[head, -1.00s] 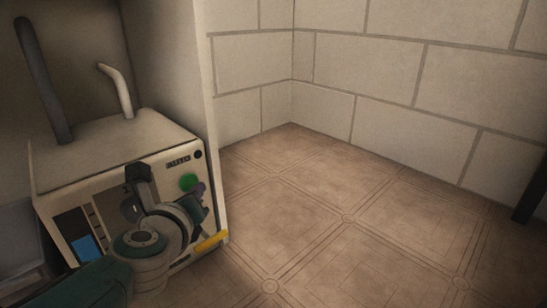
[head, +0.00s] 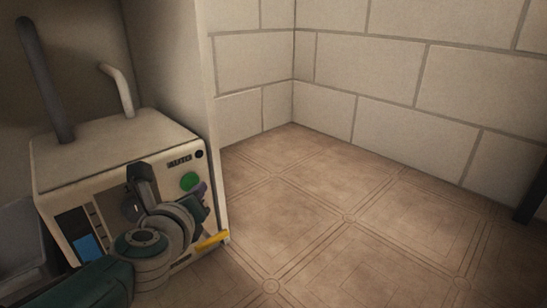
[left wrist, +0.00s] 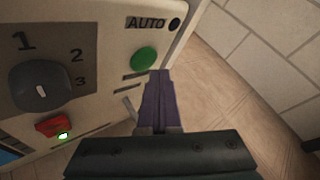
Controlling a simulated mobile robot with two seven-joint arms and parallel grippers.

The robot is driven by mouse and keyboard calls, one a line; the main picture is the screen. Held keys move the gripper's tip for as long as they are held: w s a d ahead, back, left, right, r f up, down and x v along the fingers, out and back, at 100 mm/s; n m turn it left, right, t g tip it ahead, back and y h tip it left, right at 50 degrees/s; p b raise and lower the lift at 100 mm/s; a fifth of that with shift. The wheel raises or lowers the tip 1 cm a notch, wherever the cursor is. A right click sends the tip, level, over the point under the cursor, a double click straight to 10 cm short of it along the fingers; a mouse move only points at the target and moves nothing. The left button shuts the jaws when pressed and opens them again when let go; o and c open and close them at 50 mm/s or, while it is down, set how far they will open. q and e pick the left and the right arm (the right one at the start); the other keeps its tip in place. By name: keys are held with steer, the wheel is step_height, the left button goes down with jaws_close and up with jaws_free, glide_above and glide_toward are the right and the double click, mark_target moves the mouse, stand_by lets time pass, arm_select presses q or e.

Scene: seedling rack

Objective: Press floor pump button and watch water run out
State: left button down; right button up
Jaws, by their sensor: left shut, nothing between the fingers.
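The floor pump (head: 110,155) is a cream box at the left of the head view. Its green button (head: 190,181) is on the front face below the AUTO label, and also shows in the left wrist view (left wrist: 144,58). My left gripper (head: 202,191) is shut and empty, with purple fingers. In the left wrist view its fingertips (left wrist: 160,73) are just below and right of the button; I cannot tell whether they touch it. A blue water window (head: 88,247) is partly hidden by my left arm. My right gripper is out of view.
In the left wrist view a black dial (left wrist: 40,88) marked 1, 2, 3 sits left of the fingers, above a red switch (left wrist: 54,125) with a lit green lamp. Two pipes rise from the pump. A yellow bar (head: 211,240) is low right. Tiled floor (head: 310,200) is clear.

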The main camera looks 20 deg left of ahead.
arm_select(q)
steer(key=shift+a, duration=0.1)
stand_by(0.6)
steer(key=shift+w+a, duration=0.15)
steer(key=shift+a, duration=0.15)
steer(key=shift+w+a, duration=0.15)
steer(key=shift+a, duration=0.25)
stand_by(0.7)
stand_by(0.3)
steer(key=shift+s+d, duration=0.3)
steer(key=shift+d, duration=0.45)
steer(key=d, duration=0.1)
steer(key=s+d, duration=0.1)
steer(key=d, duration=0.1)
steer(key=s+d, duration=0.1)
steer(key=shift+d, duration=0.3)
